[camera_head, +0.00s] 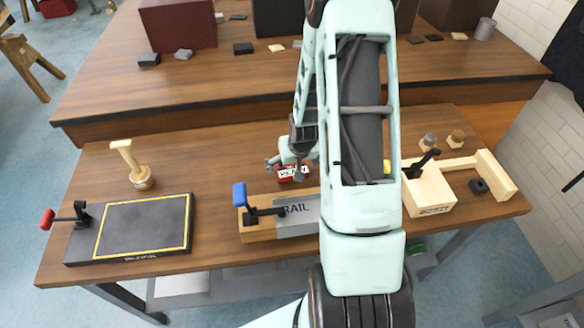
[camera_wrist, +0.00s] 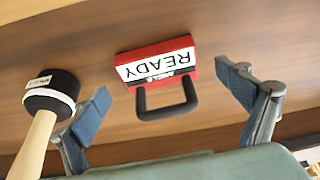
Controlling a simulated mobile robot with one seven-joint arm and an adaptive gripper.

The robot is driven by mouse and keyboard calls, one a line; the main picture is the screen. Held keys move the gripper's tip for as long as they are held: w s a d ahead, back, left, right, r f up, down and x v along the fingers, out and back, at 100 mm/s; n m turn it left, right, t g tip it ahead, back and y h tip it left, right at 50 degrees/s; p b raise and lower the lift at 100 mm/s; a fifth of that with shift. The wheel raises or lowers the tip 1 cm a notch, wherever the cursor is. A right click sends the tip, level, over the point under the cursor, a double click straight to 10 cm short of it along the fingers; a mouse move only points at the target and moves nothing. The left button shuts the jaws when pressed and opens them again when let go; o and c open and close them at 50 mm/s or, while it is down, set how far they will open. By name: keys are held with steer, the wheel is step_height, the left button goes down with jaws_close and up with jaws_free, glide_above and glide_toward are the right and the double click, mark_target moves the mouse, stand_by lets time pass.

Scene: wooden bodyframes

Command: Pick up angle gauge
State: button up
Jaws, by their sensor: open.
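A red block with a white panel reading READY and a dark handle (camera_wrist: 160,66) lies on the wooden bench in the wrist view. It looks like the angle gauge, though no view names it. In the head view the red block (camera_head: 291,175) sits behind the RAIL fixture, partly covered by my gripper. My gripper (camera_head: 285,168) is open above it. In the wrist view the open fingers (camera_wrist: 164,83) stand on either side of the block, with gaps between them and it. The handle faces my palm.
A wooden-handled tool with a black head (camera_wrist: 50,92) is beside the left finger in the wrist view. The RAIL fixture (camera_head: 298,213) with a blue-knobbed clamp, a dark plate (camera_head: 140,228) and a pale wooden box (camera_head: 428,196) stand on the bench. My arm hides part of the bench.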

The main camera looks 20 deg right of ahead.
mark_target(292, 166)
steer(key=shift+x, duration=1.25)
steer(key=c, duration=1.4)
